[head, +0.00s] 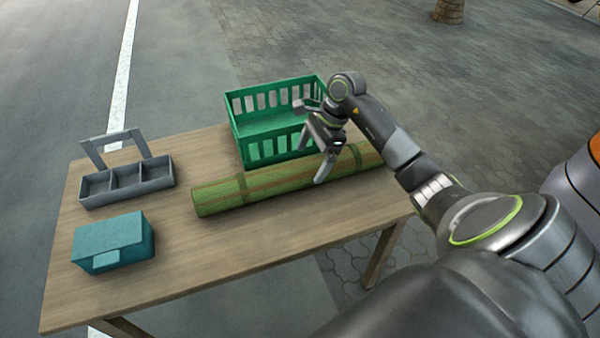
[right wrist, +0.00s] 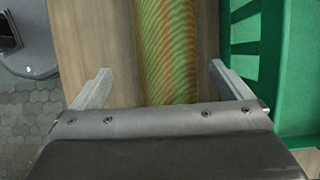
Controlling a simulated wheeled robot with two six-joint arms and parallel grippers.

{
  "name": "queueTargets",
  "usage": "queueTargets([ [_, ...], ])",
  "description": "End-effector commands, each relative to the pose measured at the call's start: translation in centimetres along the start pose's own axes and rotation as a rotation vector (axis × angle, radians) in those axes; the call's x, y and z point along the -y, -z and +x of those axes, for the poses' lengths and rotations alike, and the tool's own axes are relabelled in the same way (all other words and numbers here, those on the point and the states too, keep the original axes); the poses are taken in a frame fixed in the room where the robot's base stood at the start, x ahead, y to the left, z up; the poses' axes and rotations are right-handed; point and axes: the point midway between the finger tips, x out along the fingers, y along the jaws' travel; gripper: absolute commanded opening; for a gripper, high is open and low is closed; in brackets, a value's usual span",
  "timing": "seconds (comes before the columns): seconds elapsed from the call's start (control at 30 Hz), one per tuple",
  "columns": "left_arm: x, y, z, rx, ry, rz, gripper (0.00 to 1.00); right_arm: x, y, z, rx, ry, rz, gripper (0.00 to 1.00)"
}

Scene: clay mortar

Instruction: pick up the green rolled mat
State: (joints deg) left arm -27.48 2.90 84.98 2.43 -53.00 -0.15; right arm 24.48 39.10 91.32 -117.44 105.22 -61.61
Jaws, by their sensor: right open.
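The green rolled mat (head: 270,185) lies across the middle of the table, with brownish stripes along it and its right end near the table's right side. My right gripper (head: 312,160) is above the right part of the mat, open and empty, and hides a bit of it. In the right wrist view the mat (right wrist: 167,45) runs lengthwise between the two open fingers (right wrist: 155,85), with wood showing on both sides of it. I cannot tell how high the fingertips are above the mat. My left gripper is not in view.
A green slatted crate (head: 268,151) stands right behind the mat, close to the right gripper; it also shows in the right wrist view (right wrist: 296,70). A grey divided caddy (head: 127,182) and a teal box (head: 113,241) stand at the left. The table's (head: 235,242) front area is clear.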

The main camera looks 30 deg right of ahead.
Motion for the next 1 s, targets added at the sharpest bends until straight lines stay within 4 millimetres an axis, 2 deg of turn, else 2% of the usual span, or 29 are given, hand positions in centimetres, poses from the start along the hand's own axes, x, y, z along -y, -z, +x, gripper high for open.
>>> queueTargets([
  [0.17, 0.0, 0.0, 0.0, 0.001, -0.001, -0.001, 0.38, 0.1, -0.1, 1.1, 0.001, 0.0, 0.001, 0.98],
  [0.5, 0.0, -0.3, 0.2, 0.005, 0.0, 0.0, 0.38, 0.8, -0.7, 5.5, 0.002, -0.001, 0.001, 0.98],
  [0.77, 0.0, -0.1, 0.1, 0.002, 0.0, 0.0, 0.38, 0.8, -0.6, 5.8, 0.0, 0.001, 0.0, 0.98],
  [0.83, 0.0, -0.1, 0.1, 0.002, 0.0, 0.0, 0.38, 0.8, -0.6, 5.8, 0.0, 0.001, 0.0, 0.93],
  [1.0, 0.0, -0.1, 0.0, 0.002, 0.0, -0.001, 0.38, 0.8, -0.6, 5.8, 0.0, 0.001, 0.0, 0.71],
])
